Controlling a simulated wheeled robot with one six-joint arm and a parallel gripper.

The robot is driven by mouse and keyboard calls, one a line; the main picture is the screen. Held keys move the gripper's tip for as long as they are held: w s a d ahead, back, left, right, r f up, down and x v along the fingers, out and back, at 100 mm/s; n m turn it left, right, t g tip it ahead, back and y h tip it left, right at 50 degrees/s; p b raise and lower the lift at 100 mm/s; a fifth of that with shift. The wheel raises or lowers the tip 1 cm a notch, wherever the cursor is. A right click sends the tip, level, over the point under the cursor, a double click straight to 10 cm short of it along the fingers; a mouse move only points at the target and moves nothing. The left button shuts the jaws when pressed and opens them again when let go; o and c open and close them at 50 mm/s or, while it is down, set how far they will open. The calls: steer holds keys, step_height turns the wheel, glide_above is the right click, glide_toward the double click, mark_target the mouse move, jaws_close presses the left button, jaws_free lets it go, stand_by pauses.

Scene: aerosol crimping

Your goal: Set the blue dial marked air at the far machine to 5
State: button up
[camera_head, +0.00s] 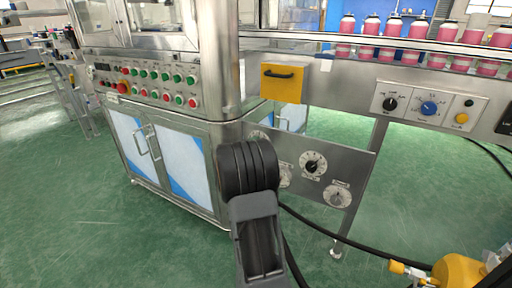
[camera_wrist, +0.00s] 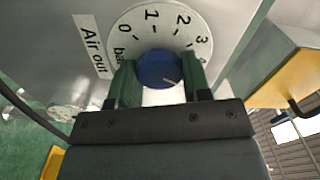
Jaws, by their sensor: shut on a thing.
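The blue dial (camera_wrist: 157,68) sits on a round white scale plate (camera_wrist: 131,18) in the wrist view. A label beside it reads "Air out" (camera_wrist: 92,45). The numbers 0, 1, 2 and 3 show; the scale past 3 is hidden by the right finger. In the head view my arm hides the gripper and this dial.
The lower steel panel also bears a black-knobbed dial (camera_head: 313,163) and another pale dial (camera_head: 338,195). A separate blue knob (camera_head: 429,108) is on the upper rail, below several pink bottles (camera_head: 413,60). A yellow box (camera_head: 281,83) juts out above. A black hose (camera_head: 330,232) crosses the floor.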

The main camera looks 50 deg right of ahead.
steer(key=shift+f+m, duration=0.1)
steer(key=shift+m, duration=0.8)
steer(key=o, duration=0.9)
steer(key=p+v, duration=0.3)
steer(key=v, duration=1.1)
steer(key=shift+p, duration=0.4)
steer(key=shift+w, duration=0.1)
